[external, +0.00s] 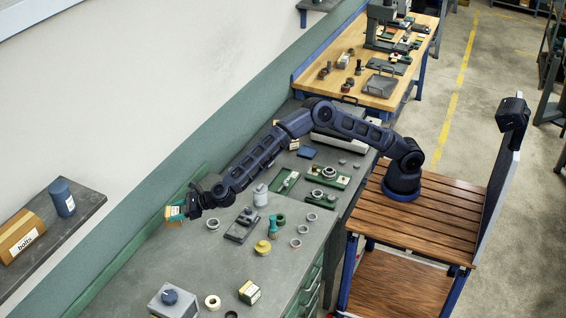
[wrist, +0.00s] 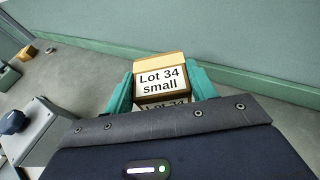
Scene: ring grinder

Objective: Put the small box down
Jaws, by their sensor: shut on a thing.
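The small box (wrist: 162,78) is tan with a white label reading "Lot 34 small" in the wrist view. My gripper (wrist: 160,92) has teal fingers, one on each side of the box, and is shut on it. In the external view my gripper (external: 180,210) is at the far left end of the outstretched arm, near the back edge of the grey bench (external: 130,270), with the box (external: 174,213) between its fingers. I cannot tell whether the box touches the bench top.
A grey block with a dark blue knob (external: 172,303) stands at the front left. Several metal rings, a yellow knob (external: 262,247) and another labelled box (external: 249,292) stand on the bench. A wall shelf holds a bolts box (external: 20,237).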

